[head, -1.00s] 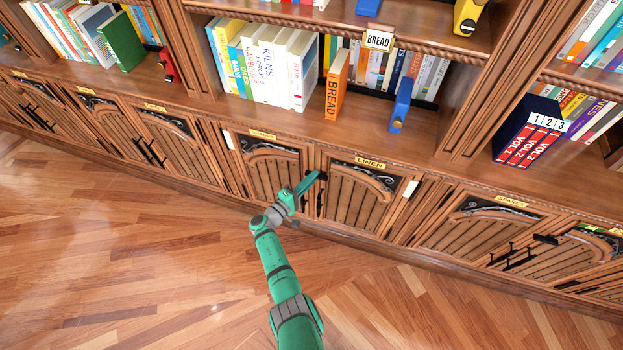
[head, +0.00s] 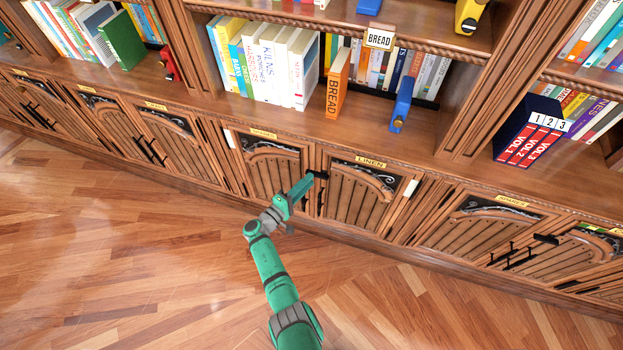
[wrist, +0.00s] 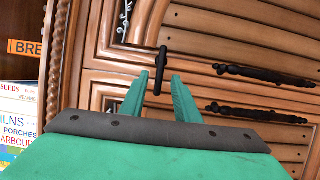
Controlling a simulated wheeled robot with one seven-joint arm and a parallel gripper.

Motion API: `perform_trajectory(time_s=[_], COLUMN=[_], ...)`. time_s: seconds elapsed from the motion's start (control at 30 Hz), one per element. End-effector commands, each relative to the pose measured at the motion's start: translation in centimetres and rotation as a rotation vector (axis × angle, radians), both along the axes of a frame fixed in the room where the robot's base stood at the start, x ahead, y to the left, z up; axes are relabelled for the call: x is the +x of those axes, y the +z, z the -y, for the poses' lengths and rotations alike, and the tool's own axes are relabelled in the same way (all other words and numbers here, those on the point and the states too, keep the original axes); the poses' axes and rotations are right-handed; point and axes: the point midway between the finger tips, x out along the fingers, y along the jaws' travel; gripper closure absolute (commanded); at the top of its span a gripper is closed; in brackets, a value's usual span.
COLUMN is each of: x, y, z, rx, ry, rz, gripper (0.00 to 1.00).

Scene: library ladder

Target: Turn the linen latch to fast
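The linen door (head: 350,203), under a yellow LINEN plate (head: 370,163), is closed in the low row of cabinets in the head view. Its black latch (head: 320,175) sits at the door's upper left edge and lies crosswise there. In the wrist view, which is turned on its side, the latch (wrist: 161,68) is a dark bar. My gripper (wrist: 159,88) is open, with one green finger on each side of the latch's near end. A gap shows beside the bar, so it is not clamped. In the head view my gripper (head: 308,182) is at the latch.
Two black pull handles (wrist: 264,75) stand close beside the latch in the wrist view. Above the cabinets, a ledge holds books, an orange BREAD book (head: 337,85) and a blue bookend (head: 402,105). The wooden floor (head: 120,270) in front is clear.

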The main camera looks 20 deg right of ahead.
Motion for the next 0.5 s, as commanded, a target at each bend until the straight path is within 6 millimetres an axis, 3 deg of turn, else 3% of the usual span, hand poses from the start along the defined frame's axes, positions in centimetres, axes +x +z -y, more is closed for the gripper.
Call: perform_trajectory(time_s=[0.2,0.5], x=[-2.4,-4.1], y=[-0.1,-0.1], z=[-3.6,-6.2], rx=[0.001,0.000], ry=[0.002,0.000], rz=[0.001,0.000], gripper=[0.71,0.71])
